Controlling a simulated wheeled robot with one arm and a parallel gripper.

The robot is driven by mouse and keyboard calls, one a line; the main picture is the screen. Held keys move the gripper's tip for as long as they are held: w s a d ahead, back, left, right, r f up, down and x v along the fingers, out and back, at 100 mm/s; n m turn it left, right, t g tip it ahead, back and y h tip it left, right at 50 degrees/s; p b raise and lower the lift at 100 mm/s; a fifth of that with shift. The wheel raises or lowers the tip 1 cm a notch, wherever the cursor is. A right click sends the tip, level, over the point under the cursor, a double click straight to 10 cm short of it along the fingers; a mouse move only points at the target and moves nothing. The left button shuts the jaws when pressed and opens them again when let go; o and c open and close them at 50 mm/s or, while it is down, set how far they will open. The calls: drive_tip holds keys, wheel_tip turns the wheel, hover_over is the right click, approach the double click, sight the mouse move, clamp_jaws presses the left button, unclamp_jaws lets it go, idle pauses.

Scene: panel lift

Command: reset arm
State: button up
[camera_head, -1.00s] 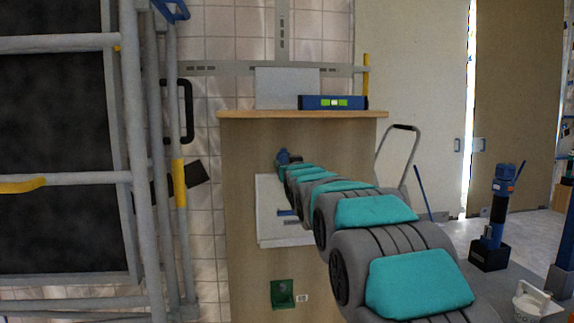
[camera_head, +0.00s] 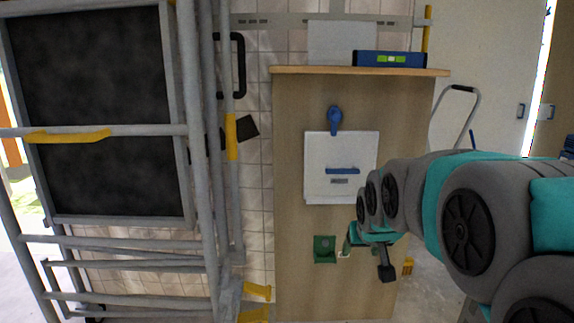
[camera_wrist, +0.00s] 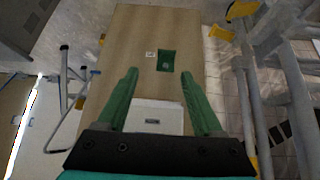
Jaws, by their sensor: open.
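My gripper (camera_wrist: 158,100) is open and empty in the wrist view, its two green fingers spread apart. A green square (camera_head: 324,249) sits lower on the panel. In the wrist view the green square (camera_wrist: 166,61) lies beyond the fingertips, apart from them.
A grey metal frame (camera_head: 208,150) with a dark board (camera_head: 100,100) stands at the left. A blue level (camera_head: 388,59) lies on the panel's top ledge (camera_head: 360,71). A grey cart handle (camera_head: 470,100) stands behind at the right.

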drive_tip(key=s+f+g, duration=0.3)
drive_tip(key=s, duration=0.8)
drive_tip(key=s+a+f+g, duration=0.1)
drive_tip(key=s+f+g, duration=0.2)
drive_tip(key=s, duration=0.9)
drive_tip(key=s+f+g, duration=0.3)
drive_tip(key=s+f, duration=0.1)
drive_tip(key=s, duration=0.7)
drive_tip(key=shift+s+a+f+y+p, duration=0.2)
drive_tip(key=shift+s+y+p, duration=0.1)
drive_tip(key=shift+s+p, duration=0.15)
